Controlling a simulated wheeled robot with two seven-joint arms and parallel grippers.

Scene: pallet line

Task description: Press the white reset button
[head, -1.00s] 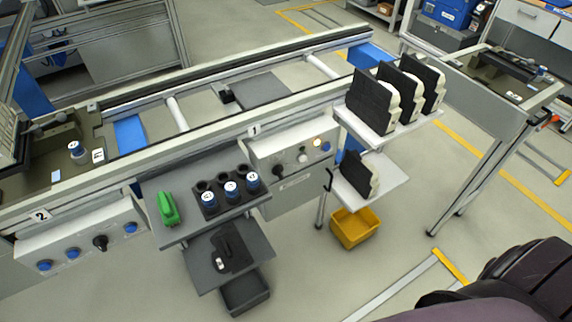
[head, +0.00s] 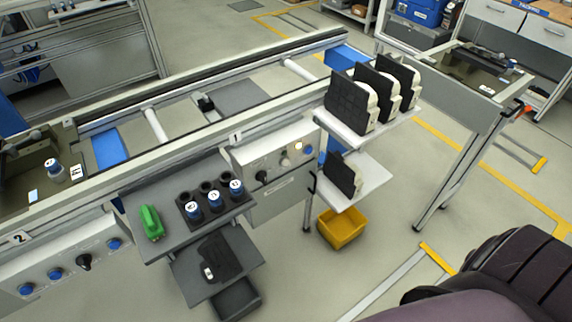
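A grey control panel (head: 287,181) marked 1 is mounted on the front of the conveyor line, near the middle of the head view. A small whitish button (head: 285,162) sits on its face, between a black rotary knob (head: 262,177) on the left and a pale yellow lit button (head: 298,146) up to the right. A blue button (head: 309,150) is at the panel's right end. The whitish button is small and its marking cannot be read. Neither of my grippers is in view, and nothing touches the panel.
Left of the panel, a grey shelf (head: 165,240) holds a green object (head: 151,222) and a black holder with blue-and-white cylinders. Right of it, white shelves (head: 367,180) hold black-and-white parts above a yellow bin (head: 341,229). A second panel (head: 72,262) marked 2 is at lower left.

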